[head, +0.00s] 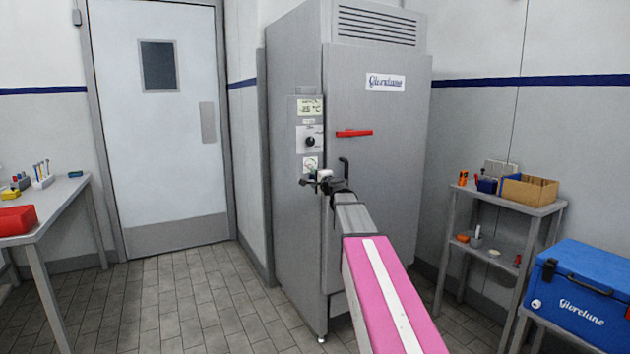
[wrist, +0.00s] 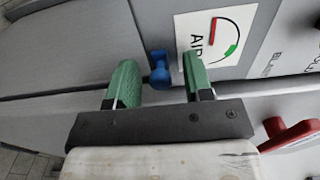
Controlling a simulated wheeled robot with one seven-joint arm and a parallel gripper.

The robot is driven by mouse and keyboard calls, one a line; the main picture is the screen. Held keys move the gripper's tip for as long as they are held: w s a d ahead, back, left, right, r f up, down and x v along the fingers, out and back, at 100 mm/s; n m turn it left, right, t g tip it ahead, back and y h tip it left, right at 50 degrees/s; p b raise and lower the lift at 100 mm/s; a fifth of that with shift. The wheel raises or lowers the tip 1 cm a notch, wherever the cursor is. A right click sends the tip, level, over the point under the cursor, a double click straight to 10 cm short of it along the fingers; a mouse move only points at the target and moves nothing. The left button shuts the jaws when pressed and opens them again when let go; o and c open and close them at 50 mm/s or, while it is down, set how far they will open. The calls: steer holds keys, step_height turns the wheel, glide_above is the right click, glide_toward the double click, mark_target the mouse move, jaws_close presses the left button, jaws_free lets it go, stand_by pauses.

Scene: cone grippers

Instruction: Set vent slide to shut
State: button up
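In the wrist view a small blue knob (wrist: 159,68), which looks like the vent slide's handle, sits on the grey cabinet face beside a white AIR label (wrist: 217,42) with a red and green arc. My gripper (wrist: 158,62) has two green fingers, open, one on each side of the knob. A gap shows on both sides, so neither finger appears to touch it. In the head view my gripper (head: 320,182) is at the cabinet's (head: 375,110) left front panel, just below the AIR label (head: 310,164). The knob is not clear there, and I cannot read the slide's position.
A dial (head: 310,141) and a temperature note (head: 309,106) are above the label. A red door handle (head: 354,133) is to the right; a red part (wrist: 290,135) is close by in the wrist view. A shelf (head: 505,205) and blue cooler (head: 580,290) stand right, a table (head: 60,205) left.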

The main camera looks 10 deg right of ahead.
steer(key=shift+s, duration=0.1)
steer(key=v, duration=1)
steer(key=shift+s, duration=0.3)
steer(key=shift+d, duration=0.1)
